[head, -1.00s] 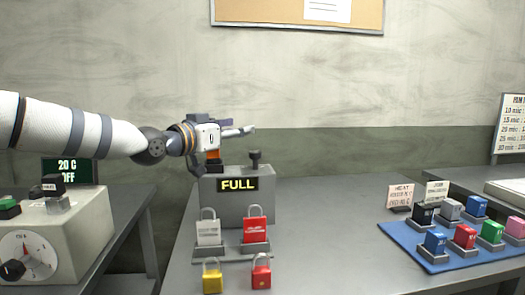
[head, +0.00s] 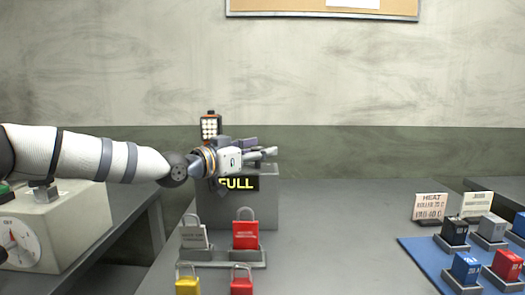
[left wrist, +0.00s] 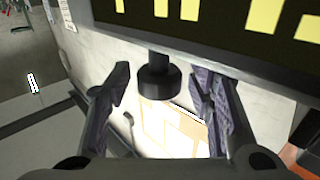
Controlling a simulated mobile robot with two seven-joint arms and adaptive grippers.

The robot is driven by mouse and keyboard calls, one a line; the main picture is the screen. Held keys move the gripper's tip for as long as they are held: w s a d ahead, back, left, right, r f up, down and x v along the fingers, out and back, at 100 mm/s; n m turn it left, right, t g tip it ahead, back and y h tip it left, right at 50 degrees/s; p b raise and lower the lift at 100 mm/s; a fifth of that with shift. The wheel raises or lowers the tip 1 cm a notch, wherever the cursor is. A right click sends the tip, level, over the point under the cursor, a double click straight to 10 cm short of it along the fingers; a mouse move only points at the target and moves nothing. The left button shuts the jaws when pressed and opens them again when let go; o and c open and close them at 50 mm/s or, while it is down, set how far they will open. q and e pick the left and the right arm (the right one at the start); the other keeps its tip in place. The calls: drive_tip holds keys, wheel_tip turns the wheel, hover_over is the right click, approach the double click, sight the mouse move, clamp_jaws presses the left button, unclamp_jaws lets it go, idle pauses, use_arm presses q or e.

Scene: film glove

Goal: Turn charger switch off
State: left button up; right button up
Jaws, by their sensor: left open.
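The charger is a grey box (head: 266,207) with a lit yellow FULL display (head: 240,183) on its front. My left gripper (head: 266,154) is open over the box's top right and hides the switch in the head view. In the left wrist view a short dark round knob (left wrist: 157,82), which looks like the switch, is between my open left fingers, with visible gaps on both sides. The display (left wrist: 215,20) is at the top there. My right gripper is not in view.
An orange-and-black device with a white grid (head: 211,126) stands behind my left wrist. Padlocks, including a red one (head: 245,230) and a yellow one (head: 187,284), are in front of the charger. A blue mat (head: 418,252) with coloured blocks lies right; bare table lies between.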

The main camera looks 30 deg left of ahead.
use_arm(q)
drive_tip(key=shift+s, duration=0.15)
clamp_jaws()
drive_tip(key=shift+r, duration=0.1)
